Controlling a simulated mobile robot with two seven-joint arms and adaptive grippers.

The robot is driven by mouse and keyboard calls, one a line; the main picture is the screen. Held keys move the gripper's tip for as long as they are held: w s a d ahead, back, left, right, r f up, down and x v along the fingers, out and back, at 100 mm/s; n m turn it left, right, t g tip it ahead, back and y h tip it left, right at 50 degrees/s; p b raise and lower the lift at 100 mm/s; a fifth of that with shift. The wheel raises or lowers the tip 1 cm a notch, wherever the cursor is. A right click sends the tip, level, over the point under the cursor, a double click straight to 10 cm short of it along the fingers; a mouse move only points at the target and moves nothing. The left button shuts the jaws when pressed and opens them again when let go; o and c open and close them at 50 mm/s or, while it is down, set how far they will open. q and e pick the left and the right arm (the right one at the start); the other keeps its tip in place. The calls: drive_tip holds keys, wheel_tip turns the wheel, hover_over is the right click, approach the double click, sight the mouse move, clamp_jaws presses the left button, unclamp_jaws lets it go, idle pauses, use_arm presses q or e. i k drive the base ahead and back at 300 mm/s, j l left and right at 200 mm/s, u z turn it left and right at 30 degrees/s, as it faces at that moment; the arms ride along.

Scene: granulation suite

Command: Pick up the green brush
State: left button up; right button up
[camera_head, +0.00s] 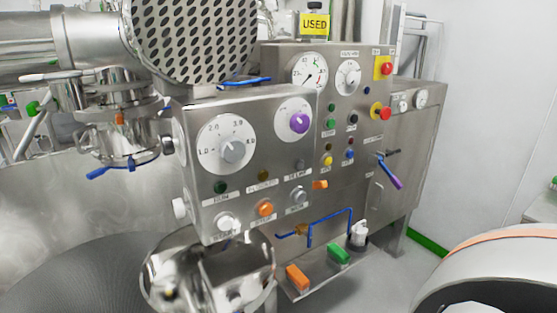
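A small green block-shaped item (340,253), which may be the green brush, lies on a low metal shelf (318,281) below the control panels. I cannot make out bristles on it. A similar orange item (298,277) lies to its left on the same shelf, and a small white-topped item (358,234) stands to its right. Another small green part (32,107) shows at the far left edge, too small to identify. Neither my left nor my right gripper is in view.
A metal control box (234,182) with dials and buttons stands above and left of the shelf. A blue bent handle (327,222) rises just behind the green item. A shiny metal vessel (160,281) is at lower left. A white rounded body (500,275) fills the lower right.

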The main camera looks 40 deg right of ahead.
sight(339, 256)
drive_tip(key=k+j+z, duration=0.1)
drive_tip(key=z, duration=0.8)
drive_tip(key=i+z, duration=0.1)
drive_tip(key=z, duration=0.75)
drive_tip(key=i+l+u, duration=0.2)
drive_tip(key=u, duration=0.25)
drive_tip(key=i+l+u, duration=0.15)
drive_tip(key=l+u, duration=0.3)
drive_tip(key=i+l+u, duration=0.1)
drive_tip(key=l+u, duration=0.15)
drive_tip(key=u, duration=0.2)
